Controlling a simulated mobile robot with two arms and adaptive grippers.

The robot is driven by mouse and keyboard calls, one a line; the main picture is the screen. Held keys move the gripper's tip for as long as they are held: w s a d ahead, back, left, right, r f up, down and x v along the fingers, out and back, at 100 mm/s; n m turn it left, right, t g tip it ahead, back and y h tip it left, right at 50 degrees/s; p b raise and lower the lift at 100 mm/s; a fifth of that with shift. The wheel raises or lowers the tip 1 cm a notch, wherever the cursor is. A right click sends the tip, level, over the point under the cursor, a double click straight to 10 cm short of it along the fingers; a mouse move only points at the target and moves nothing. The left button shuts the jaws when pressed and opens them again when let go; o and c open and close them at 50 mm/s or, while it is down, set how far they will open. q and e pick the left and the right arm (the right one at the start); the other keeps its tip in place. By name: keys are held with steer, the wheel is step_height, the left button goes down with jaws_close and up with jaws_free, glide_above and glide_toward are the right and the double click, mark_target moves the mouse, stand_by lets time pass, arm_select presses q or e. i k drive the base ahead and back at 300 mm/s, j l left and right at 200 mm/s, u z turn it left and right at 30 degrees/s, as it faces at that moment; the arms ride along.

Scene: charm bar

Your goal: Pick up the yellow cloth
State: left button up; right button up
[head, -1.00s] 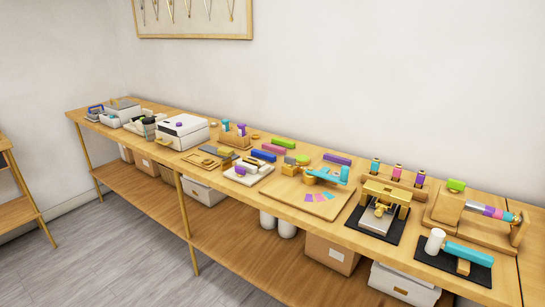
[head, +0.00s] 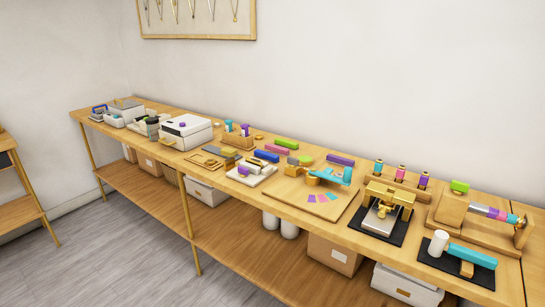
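I cannot make out a yellow cloth for certain in the head view. A small yellowish piece (head: 229,153) lies near the middle of the long wooden table (head: 330,232), beside grey pieces; it is too small to tell whether it is cloth. Neither of my grippers is in view.
On the table stand a white box machine (head: 185,132), a wooden board (head: 285,192) with a turquoise tool (head: 330,175), a gold press (head: 388,205) on a dark mat and a turquoise-handled hammer (head: 463,254). Grey floor (head: 110,255) in front is clear.

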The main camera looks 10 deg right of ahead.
mark_target(227, 151)
steer(key=i+j+z, duration=0.1)
steer(key=i+j, duration=0.35)
steer(key=i, duration=0.2)
steer(key=i+j+z, duration=0.1)
steer(key=i+j, duration=0.45)
steer(key=i, duration=0.1)
